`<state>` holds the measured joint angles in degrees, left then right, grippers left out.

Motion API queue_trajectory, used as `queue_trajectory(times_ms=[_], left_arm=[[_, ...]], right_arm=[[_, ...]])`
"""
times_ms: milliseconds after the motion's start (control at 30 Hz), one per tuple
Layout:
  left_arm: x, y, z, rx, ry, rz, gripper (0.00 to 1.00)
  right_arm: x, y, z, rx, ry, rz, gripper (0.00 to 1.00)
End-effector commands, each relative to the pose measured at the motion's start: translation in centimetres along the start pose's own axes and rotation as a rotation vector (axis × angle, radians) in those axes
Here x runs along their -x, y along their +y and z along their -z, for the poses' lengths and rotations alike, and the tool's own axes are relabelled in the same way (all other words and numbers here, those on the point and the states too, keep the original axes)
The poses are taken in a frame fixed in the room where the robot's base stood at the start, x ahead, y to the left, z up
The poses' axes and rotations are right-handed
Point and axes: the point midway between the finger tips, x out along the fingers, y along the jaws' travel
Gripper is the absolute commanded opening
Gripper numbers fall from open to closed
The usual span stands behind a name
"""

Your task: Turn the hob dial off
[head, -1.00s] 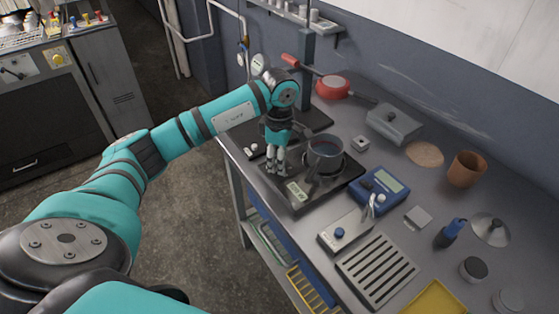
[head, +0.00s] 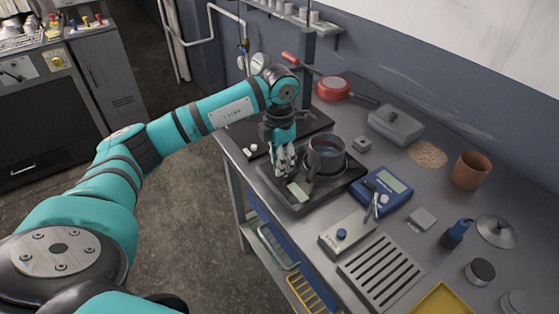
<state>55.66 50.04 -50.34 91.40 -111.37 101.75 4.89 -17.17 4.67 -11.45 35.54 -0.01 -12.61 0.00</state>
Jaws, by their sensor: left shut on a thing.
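The dark hob (head: 338,189) stands on the steel bench, with a pale panel (head: 299,192) on its front edge. A dark pot (head: 327,156) stands on the hob, its handle towards the front. My left gripper (head: 285,170) points down at the hob's front left part, left of the pot. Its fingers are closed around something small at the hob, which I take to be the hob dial. The dial itself is hidden by the fingers, so its setting cannot be read. My right gripper is not in view.
A blue device with a screen (head: 392,183) and a metal box with a blue knob (head: 341,235) stand right of the hob. A red pan (head: 333,89), a grey lidded dish (head: 396,124) and a brown pot (head: 470,170) stand behind. A slotted tray (head: 380,270) lies in front.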

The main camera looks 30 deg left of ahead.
Motion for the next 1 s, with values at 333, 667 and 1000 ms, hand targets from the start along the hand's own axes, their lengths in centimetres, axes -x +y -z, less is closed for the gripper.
queue_trajectory(times_ms=[333, 667, 1000], left_arm=[[0.21, 0.12, -0.08, 0.086, -0.005, -0.003, 0.01], [0.24, 0.14, -0.09, 0.093, -0.006, -0.003, 0.01], [0.13, 0.09, -0.05, 0.091, -0.003, -0.002, 0.56]], right_arm=[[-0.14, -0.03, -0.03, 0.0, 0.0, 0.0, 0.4], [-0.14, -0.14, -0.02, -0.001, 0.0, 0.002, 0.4], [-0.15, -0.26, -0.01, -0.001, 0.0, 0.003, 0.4]])
